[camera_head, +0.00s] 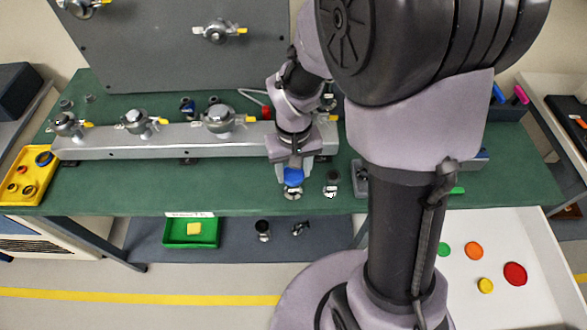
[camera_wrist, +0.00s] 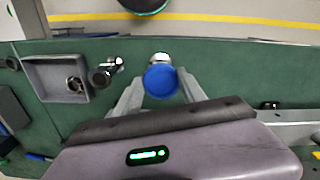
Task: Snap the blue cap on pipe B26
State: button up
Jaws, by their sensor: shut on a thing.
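My gripper (camera_head: 293,166) points down over the front part of the green bench, its fingers closed on the blue cap (camera_head: 293,175). In the wrist view the round blue cap (camera_wrist: 160,82) sits between the two fingertips. A short silver pipe stub (camera_head: 292,191) stands directly under the cap, and part of it (camera_wrist: 160,58) shows past the cap's edge in the wrist view. The cap is at or just above its top; I cannot tell whether it is seated. The stub's label is too small to read, so I cannot confirm B26.
A second dark-topped stub (camera_head: 331,184) stands close to the right. A silver rail (camera_head: 170,145) with several valves runs behind the gripper. A yellow tray (camera_head: 38,163) of rings lies at the left end. A green bin (camera_head: 178,238) is below the bench edge. The bench left of the gripper is clear.

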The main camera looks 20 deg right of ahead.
jog(key=o, duration=1.4)
jog(key=shift+c, duration=0.2)
jog(key=shift+r, duration=0.1)
